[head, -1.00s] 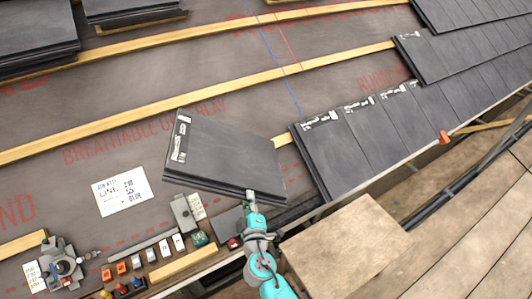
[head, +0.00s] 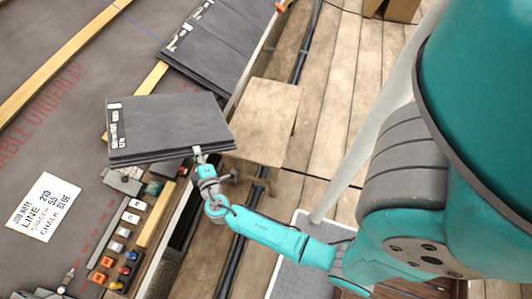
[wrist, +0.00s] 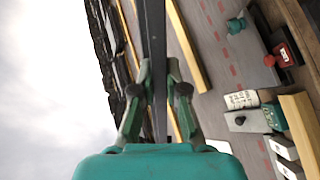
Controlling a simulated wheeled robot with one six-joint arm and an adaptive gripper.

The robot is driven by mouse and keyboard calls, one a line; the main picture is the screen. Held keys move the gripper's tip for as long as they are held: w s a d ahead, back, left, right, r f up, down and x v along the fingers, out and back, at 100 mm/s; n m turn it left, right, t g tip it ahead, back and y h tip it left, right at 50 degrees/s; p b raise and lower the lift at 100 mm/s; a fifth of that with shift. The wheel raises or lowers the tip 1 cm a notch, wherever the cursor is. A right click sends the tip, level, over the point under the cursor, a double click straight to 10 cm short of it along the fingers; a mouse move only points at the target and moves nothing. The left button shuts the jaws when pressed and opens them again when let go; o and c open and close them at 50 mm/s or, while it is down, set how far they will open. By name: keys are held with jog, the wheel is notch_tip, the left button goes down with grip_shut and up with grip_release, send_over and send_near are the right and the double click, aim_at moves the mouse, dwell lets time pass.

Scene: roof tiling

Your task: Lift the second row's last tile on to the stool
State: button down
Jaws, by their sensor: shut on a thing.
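A dark grey tile (head: 165,125) with a pale label on its left end is held out over the roof's lower edge in the head view. My gripper (head: 198,153) is shut on the tile's near edge. In the wrist view, the tile (wrist: 155,30) shows edge-on as a dark strip between the two fingers (wrist: 158,85). The stool (head: 268,120), with a square plywood-coloured top, stands just right of the tile, beside the eave. The tile's right corner overlaps the stool's near-left side in the picture; I cannot tell the height between them.
Laid tiles (head: 215,45) lie up the roof behind the held tile. A paper job note (head: 43,207) and several small coloured blocks (head: 118,250) lie on the underlay at lower left. A timber batten (head: 50,70) runs across the underlay. Plank flooring (head: 345,60) extends to the right.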

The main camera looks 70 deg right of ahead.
jog(key=s+d+f+m+g+h, duration=0.1)
jog(key=s+d+f+m+g, duration=0.25)
jog(key=s, duration=0.55)
jog(key=s+d+f+g+h, duration=0.2)
jog(key=s+d+f+g, duration=0.15)
jog(key=s+d, duration=0.45)
jog(key=s+d+f+m+g+h, duration=0.1)
jog(key=s+d+f+g, duration=0.25)
jog(key=s, duration=0.75)
jog(key=w+f, duration=0.9)
jog(key=w, duration=0.1)
jog(key=shift+w+a+f, duration=0.15)
jog(key=shift+a, duration=0.1)
jog(key=shift+g, duration=0.25)
jog(key=shift+a, duration=0.1)
jog(key=shift+f, duration=1.5)
dwell(1.3)
